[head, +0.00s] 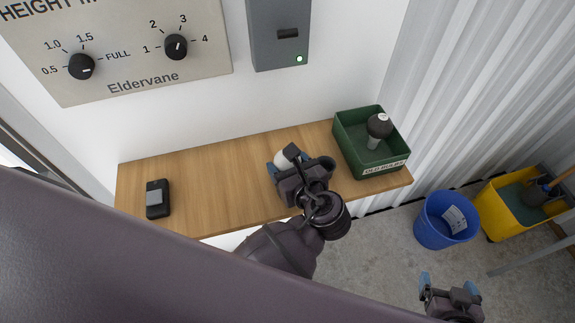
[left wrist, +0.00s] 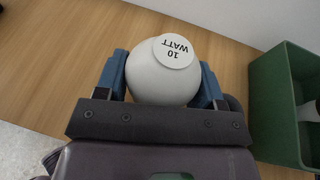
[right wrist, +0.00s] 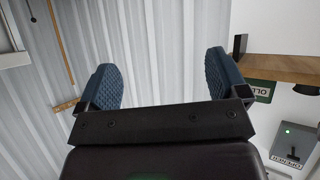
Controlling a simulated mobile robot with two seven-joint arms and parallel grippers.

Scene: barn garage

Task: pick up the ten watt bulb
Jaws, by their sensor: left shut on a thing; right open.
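The ten watt bulb (left wrist: 150,80) is a round white bulb with a "10 WATT" label on top. In the left wrist view it sits between the blue finger pads of my left gripper (left wrist: 163,78), which is shut on it. In the head view the bulb (head: 283,161) is mostly hidden behind my left gripper (head: 300,163), over the wooden shelf (head: 215,165). I cannot tell whether it touches the shelf. My right gripper (head: 450,287) is open and empty, low at the right; its spread pads also show in the right wrist view (right wrist: 165,80).
A green box (head: 345,150) labelled "OLD BULBS" stands at the shelf's right end with a dark-topped bulb (head: 379,127) in it. A small black device (head: 158,199) lies at the left. A blue bin (head: 446,221) and yellow bucket (head: 505,210) stand on the floor. The shelf's middle is clear.

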